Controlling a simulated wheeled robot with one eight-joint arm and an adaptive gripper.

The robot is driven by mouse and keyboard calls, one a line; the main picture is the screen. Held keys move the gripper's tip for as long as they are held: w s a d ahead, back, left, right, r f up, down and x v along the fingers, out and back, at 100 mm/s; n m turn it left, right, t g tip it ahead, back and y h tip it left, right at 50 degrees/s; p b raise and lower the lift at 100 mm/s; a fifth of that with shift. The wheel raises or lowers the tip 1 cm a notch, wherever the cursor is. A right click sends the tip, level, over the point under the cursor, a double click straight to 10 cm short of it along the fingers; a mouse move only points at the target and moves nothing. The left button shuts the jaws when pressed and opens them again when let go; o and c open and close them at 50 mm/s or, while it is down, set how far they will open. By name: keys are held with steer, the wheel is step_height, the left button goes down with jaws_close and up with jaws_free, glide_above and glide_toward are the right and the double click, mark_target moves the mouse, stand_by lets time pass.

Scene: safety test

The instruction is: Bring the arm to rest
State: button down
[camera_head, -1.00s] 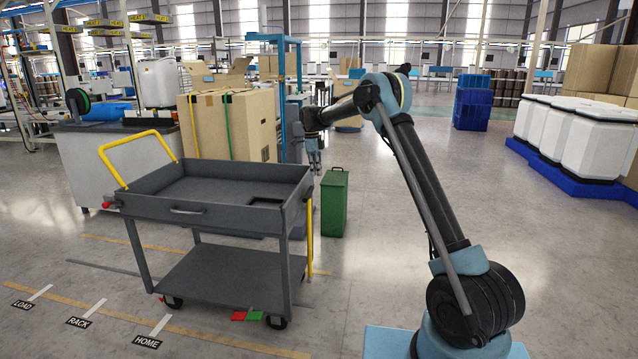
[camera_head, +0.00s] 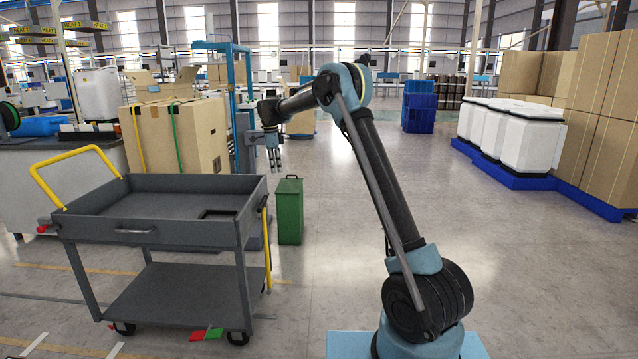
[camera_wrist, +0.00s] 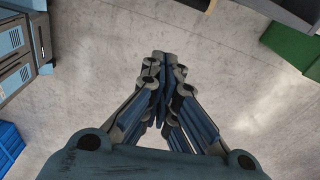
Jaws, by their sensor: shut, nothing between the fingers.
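My gripper (camera_head: 274,158) hangs fingers down at the end of my arm, above the floor and to the right of the grey cart. In the wrist view my gripper (camera_wrist: 163,65) has its fingertips together with nothing between them. My arm (camera_head: 375,170) rises from its light blue base at lower right and bends over to the left at the elbow. The gripper is apart from the cart and from the green bin.
A grey two-shelf cart (camera_head: 150,235) with a yellow handle stands at left. A green bin (camera_head: 289,212) stands on the floor near it. Large cardboard boxes (camera_head: 200,135) stand behind the cart. White containers (camera_head: 530,133) stand on a blue base at right. The floor between is clear.

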steer(key=s+d+r+n, duration=0.2)
steer(key=s+d+r, duration=0.35)
steer(key=d, duration=0.45)
steer(key=s+d+r+n+t, duration=0.1)
steer(key=s+d+r+n, duration=0.15)
steer(key=s+d, duration=0.75)
steer(key=s+d+r+n, duration=0.2)
steer(key=s+d+n, duration=0.2)
steer(key=s+d, duration=0.65)
steer(key=s+d+f+n+y, duration=0.1)
steer(key=s+d+f+n, duration=0.2)
steer(key=s, duration=0.4)
steer(key=s+d+f+n, duration=0.1)
steer(key=s+d+f, duration=0.2)
steer(key=s+d, duration=0.3)
steer(key=s+d+f+n, duration=0.1)
steer(key=s+f+n, duration=0.1)
steer(key=s+f, duration=0.4)
steer(key=s+d+f+n+t, duration=0.1)
steer(key=s+d+f+n, duration=0.1)
steer(key=s+f, duration=0.5)
steer(key=s, duration=0.2)
steer(key=shift+s+d, duration=0.2)
steer(key=shift+s, duration=0.1)
steer(key=shift+n, duration=0.25)
